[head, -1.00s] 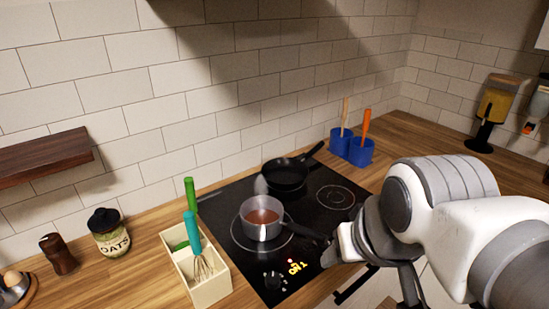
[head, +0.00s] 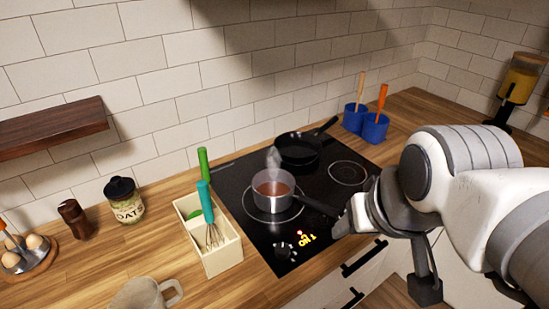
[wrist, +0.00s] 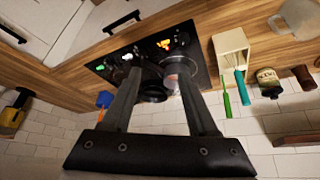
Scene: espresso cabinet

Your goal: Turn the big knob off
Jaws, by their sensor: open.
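The big knob (head: 285,250) sits at the front left of the black cooktop (head: 258,228). A red light and glowing yellow lettering (head: 308,240) beside it seem to read "ON". In the wrist view the knob (wrist: 182,38) shows near the top, beyond the fingertips, with the yellow glow beside it. My gripper (wrist: 157,68) is open and empty, its two fingers apart. In the head view it is at the cooktop's front edge, right of the knob and apart from it; its fingers are mostly hidden by my arm.
A steaming saucepan (head: 272,193) with brown liquid stands behind the knob, its handle pointing toward my gripper. A black frying pan (head: 298,151) is at the back. A cream utensil box (head: 222,258) stands left of the cooktop.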

